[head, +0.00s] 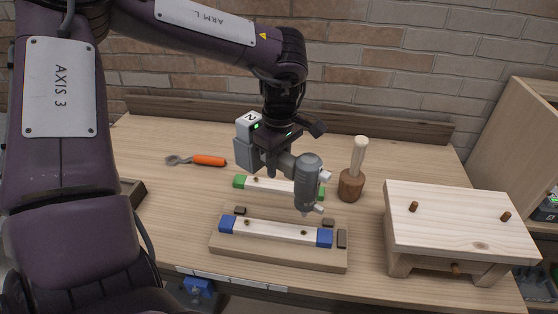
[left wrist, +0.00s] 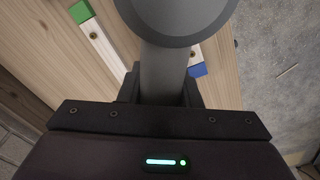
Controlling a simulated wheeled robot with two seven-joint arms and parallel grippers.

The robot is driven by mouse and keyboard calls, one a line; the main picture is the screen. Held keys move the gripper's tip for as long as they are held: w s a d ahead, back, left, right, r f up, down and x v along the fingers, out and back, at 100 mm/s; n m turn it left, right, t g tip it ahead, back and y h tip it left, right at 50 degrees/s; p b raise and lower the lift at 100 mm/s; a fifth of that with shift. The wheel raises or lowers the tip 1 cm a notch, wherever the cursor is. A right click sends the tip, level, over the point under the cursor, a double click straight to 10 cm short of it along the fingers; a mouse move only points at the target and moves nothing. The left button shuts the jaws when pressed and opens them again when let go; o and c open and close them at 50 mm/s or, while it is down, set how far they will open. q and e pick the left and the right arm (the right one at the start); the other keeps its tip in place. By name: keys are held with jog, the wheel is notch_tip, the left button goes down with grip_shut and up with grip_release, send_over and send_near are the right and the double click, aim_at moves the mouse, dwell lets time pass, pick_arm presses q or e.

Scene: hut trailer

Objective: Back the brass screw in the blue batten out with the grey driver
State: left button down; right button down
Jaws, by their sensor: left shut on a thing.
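The blue batten (head: 275,231), a pale wood strip with blue ends, lies on a wooden board near the table's front. Two small brass-coloured screw heads show on it, one at left (head: 247,222) and one at right (head: 303,233). My left gripper (head: 277,160) is shut on the grey driver (head: 308,185), held roughly upright. The driver's lower end shows just above the right screw in the picture; the gap cannot be judged. In the left wrist view the driver (left wrist: 165,75) fills the middle, and a blue batten end (left wrist: 197,70) shows beside it. My right gripper is not in view.
A green-ended batten (head: 265,184) lies behind, partly hidden by the driver. A wooden mallet (head: 350,185) stands to its right, and a pegged wooden stand (head: 455,215) at the right. An orange-handled tool (head: 208,160) lies at back left. Dark blocks (head: 342,239) sit around the blue batten.

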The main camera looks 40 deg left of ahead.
pick_arm(q)
jog(key=shift+w+d, duration=0.1)
jog(key=shift+w, duration=0.05)
